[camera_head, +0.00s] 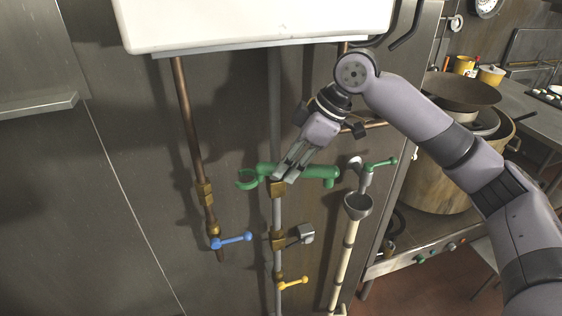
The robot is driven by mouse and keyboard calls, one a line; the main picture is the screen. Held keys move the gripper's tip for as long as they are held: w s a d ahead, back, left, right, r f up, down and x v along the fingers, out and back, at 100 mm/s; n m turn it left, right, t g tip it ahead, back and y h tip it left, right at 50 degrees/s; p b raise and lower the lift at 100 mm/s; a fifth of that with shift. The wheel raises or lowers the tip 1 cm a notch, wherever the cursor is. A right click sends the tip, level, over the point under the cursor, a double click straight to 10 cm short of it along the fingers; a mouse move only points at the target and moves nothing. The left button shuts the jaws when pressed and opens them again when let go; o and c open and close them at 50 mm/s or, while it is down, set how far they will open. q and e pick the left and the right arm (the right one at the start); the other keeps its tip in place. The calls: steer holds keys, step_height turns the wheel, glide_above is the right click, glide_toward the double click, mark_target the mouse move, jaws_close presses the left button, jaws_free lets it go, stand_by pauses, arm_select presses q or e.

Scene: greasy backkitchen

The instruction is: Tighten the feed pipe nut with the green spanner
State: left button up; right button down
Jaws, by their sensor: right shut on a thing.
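The green spanner (315,171) is held roughly level in front of the wall pipes. My right gripper (284,176) is shut on its shaft. The spanner's open, curved jaw (247,179) points left, between the copper pipe and the grey pipe, and shows no nut inside it. A brass nut (278,188) on the grey pipe (277,213) sits just below the gripper's fingertips. Another brass nut (205,194) is on the copper pipe (193,135), left of the jaw. I cannot tell which one is the feed pipe nut. My left gripper is not in view.
A white tank (250,22) hangs above. Around the spanner are a blue lever (236,239), a yellow lever (294,282), a green tap lever (381,162) and a grey funnel (358,205). A large pot (432,165) stands on the stove at right.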

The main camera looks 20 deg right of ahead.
mark_target(263, 163)
steer(key=shift+s+d, duration=0.15)
steer(key=shift+d, duration=0.25)
steer(key=shift+a, duration=0.25)
steer(key=a, duration=0.1)
steer(key=w+a, duration=0.1)
steer(key=a, duration=0.2)
steer(key=shift+w, duration=0.35)
steer(key=shift+w+a, duration=0.2)
steer(key=shift+a, duration=0.3)
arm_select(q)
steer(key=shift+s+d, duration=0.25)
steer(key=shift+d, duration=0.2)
arm_select(e)
steer(key=shift+w+a, duration=0.3)
steer(key=shift+a, duration=0.45)
steer(key=shift+w+a, duration=0.35)
steer(key=shift+a, duration=0.45)
steer(key=shift+w+a, duration=0.3)
steer(key=shift+a, duration=0.45)
